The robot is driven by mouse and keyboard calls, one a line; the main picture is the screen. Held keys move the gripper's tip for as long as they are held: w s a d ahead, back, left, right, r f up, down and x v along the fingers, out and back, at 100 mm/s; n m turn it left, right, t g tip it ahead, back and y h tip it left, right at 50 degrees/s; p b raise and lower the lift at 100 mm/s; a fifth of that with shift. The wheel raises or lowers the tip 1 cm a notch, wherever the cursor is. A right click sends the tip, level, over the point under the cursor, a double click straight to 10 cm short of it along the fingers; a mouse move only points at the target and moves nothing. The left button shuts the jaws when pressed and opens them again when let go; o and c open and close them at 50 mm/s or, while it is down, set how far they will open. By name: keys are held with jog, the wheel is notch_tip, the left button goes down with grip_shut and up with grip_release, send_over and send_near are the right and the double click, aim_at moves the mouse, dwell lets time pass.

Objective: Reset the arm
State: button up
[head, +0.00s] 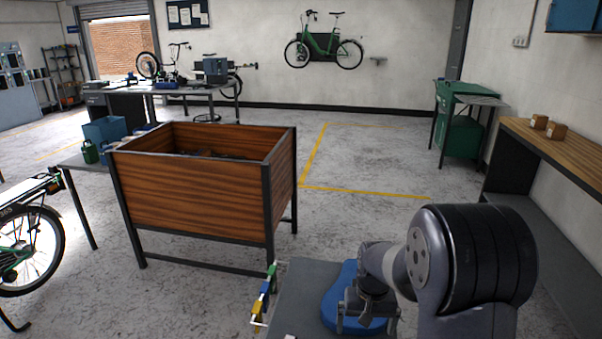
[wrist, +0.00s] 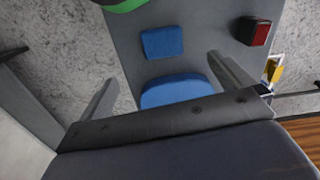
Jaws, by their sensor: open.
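My arm reaches in from the lower right in the head view, folded low over a grey surface (head: 305,290). My gripper (head: 362,312) points down above a blue rounded thing (head: 335,303) on that surface. In the wrist view my gripper (wrist: 166,85) has its two fingers spread wide. A blue thing (wrist: 173,90) shows between them, partly hidden by the gripper body. I cannot tell whether the gripper touches it. No object is held between the fingers.
A blue square piece (wrist: 162,43) and a red and black block (wrist: 253,31) lie on the grey surface. A slatted wooden box (head: 190,195) on legs stands ahead left. A wooden-topped bench (head: 560,150) stands at right. Floor inside the yellow lines (head: 365,160) is clear.

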jog(key=r+p, duration=0.1)
jog(key=p, duration=0.1)
jog(key=r+p, duration=0.2)
jog(key=shift+s+n, duration=0.35)
jog(key=shift+n, duration=0.05)
jog(key=shift+s, duration=0.1)
